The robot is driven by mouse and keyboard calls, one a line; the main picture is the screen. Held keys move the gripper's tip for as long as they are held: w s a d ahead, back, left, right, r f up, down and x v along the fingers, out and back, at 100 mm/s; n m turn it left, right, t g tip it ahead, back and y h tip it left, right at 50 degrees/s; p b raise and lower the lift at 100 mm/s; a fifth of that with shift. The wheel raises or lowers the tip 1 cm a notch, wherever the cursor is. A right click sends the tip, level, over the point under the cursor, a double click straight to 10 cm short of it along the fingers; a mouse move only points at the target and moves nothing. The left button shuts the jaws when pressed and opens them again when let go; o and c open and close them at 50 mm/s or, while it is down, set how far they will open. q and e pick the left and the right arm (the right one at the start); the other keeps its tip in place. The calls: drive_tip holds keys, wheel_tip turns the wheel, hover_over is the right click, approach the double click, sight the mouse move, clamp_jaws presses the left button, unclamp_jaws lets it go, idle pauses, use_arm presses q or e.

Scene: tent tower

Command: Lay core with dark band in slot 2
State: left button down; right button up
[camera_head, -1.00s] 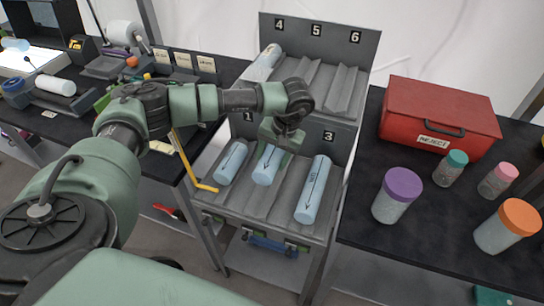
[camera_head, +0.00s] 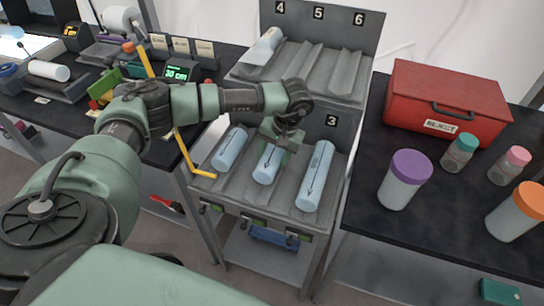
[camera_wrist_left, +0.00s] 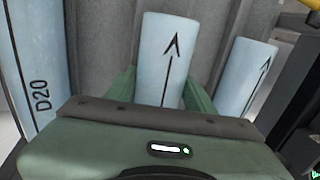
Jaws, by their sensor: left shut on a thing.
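My left gripper (camera_head: 278,150) is shut on a pale blue core (camera_head: 267,165) in the middle slot of the lower tray (camera_head: 243,198), the slot between 1 and 3. The core lies along the slot; its black arrow points away from the gripper in the left wrist view (camera_wrist_left: 166,60). No dark band shows on its visible part; the rest is hidden by the gripper. A shorter core (camera_head: 230,149) lies in the left slot and a longer one (camera_head: 314,177) in the slot marked 3. The right gripper is not in view.
The upper tray (camera_head: 321,66), marked 4 to 6, has a core (camera_head: 264,45) in slot 4; slots 5 and 6 are empty. A red REJECT box (camera_head: 447,100) and several lidded jars stand on the right table. A yellow bar (camera_head: 184,150) stands left of the lower tray.

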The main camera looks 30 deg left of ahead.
use_arm(q)
drive_tip(key=shift+s+d+f, duration=0.1)
drive_tip(key=shift+s+f, duration=0.15)
drive_tip(key=shift+f, duration=0.15)
drive_tip(key=shift+c, duration=2.3)
unclamp_jaws()
drive_tip(key=shift+d+f, duration=0.1)
drive_tip(key=v, duration=0.5)
drive_tip(key=b+v, duration=0.1)
drive_tip(key=v, duration=0.2)
drive_tip(key=shift+w+a, duration=0.15)
drive_tip(key=shift+a, duration=0.1)
drive_tip(key=shift+w+r, duration=0.1)
drive_tip(key=shift+r, duration=0.25)
